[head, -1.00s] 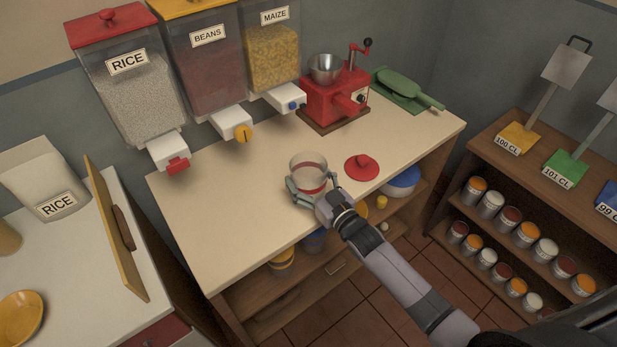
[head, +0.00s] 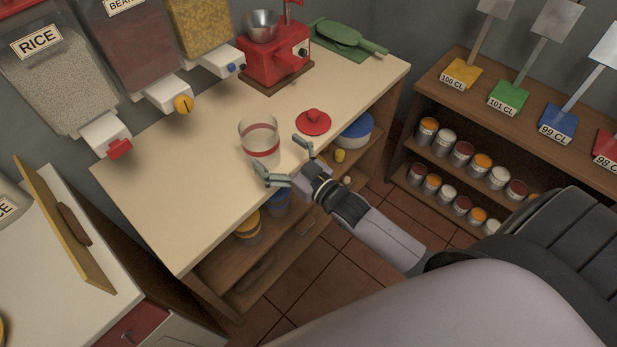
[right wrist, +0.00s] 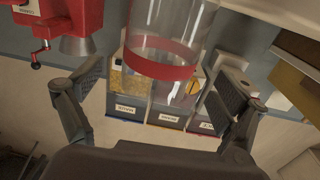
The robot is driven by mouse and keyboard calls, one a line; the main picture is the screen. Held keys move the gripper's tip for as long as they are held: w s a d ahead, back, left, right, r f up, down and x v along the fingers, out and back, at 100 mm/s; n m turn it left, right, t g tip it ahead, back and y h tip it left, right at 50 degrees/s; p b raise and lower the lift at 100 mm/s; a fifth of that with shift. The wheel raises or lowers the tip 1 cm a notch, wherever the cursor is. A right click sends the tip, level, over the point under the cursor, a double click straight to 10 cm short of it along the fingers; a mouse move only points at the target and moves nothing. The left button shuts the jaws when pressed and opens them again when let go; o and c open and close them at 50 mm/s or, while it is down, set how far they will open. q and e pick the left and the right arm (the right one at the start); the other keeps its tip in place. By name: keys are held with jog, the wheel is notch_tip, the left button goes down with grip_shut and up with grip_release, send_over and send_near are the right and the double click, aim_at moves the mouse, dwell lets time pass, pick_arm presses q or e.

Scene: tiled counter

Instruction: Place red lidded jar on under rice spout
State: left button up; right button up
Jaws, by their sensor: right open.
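The clear jar with a red band (head: 259,142) stands upright and open on the counter (head: 190,215). Its red lid (head: 313,122) lies on the counter to its right. My right gripper (head: 285,160) is open and empty at the counter's front edge, just in front of the jar and apart from it. In the right wrist view the jar (right wrist: 168,38) shows beyond and between the open fingers (right wrist: 158,105). The rice dispenser (head: 58,80) hangs on the wall at the left, with a white spout (head: 104,133) and red tap over the counter. My left gripper is not in view.
Beans (head: 140,50) and maize (head: 200,25) dispensers hang beside the rice one. The counter between jar and rice spout is clear. A yellow board (head: 62,225) stands upright at the left.

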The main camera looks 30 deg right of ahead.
jog(key=b+v, duration=0.1)
jog(key=v, duration=1)
jog(key=s+d+f+m+g+h, duration=0.1)
jog(key=d+f+g, duration=0.1)
jog(key=f, duration=0.7)
jog(key=s+d+f+g+h, duration=0.1)
jog(key=d+f+g+h, duration=0.1)
jog(key=f, duration=0.8)
jog(key=s+f+g+h, duration=0.1)
jog(key=s+f+g, duration=0.2)
jog(key=s+f, duration=0.6)
jog(key=s+f+g+h, duration=0.1)
jog(key=s+f+g, duration=0.3)
jog(key=s+f, duration=0.5)
notch_tip(320, 180, down, 6)
jog(key=shift+f+g, duration=0.2)
jog(key=shift+g, duration=0.1)
jog(key=shift+o, duration=0.5)
jog(key=s+a+f+g, duration=0.1)
jog(key=s+f+g, duration=0.1)
jog(key=s, duration=0.5)
jog(key=s+a+f+g, duration=0.1)
jog(key=s+f, duration=0.3)
jog(key=s, duration=0.4)
jog(key=shift+a+f+g, duration=0.3)
jog(key=shift+f+g, duration=0.1)
jog(key=shift+g, duration=0.4)
